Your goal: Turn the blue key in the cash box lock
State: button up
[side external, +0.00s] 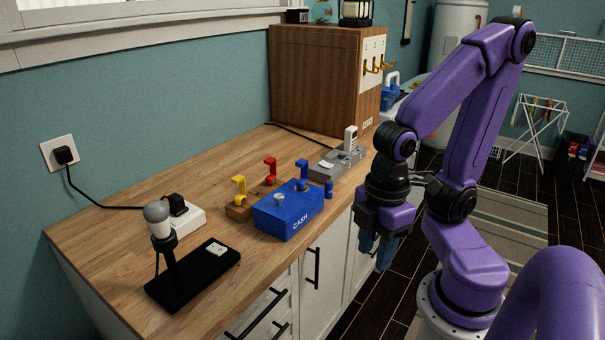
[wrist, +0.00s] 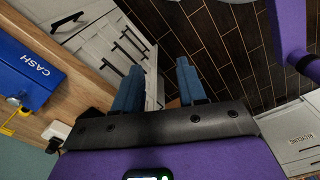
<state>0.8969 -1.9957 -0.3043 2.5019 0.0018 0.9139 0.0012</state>
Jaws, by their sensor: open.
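The blue cash box (side external: 287,214) stands on the wooden counter, with a round silver piece (side external: 279,199), perhaps its lock, on top. The blue key (side external: 302,168) stands upright just behind the box, and its lower end is hidden. My gripper (side external: 378,250) is off the counter's front edge, to the right of the box, pointing down. Its blue fingers are apart and empty in the wrist view (wrist: 158,72). That view shows the cash box (wrist: 28,68) at the left, apart from the fingers.
A yellow key (side external: 239,188) and a red key (side external: 270,168) stand behind the box, the yellow one on a wooden block. A small blue cylinder (side external: 328,188) is right of the box. A grey device (side external: 338,162) lies farther back. A lamp (side external: 160,220) stands at front left.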

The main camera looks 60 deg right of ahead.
jog(key=w+r+m, duration=0.3)
jog(key=w+m, duration=0.5)
jog(key=w, duration=0.1)
notch_tip(320, 180, up, 4)
jog(key=m, duration=2.2)
send_over(302, 161)
jog(key=shift+s+a+r, duration=0.1)
jog(key=shift+a+r, duration=0.1)
jog(key=shift+a, duration=0.15)
jog(key=shift+d+m, duration=0.25)
jog(key=shift+m, duration=0.05)
jog(key=shift+f, duration=4)
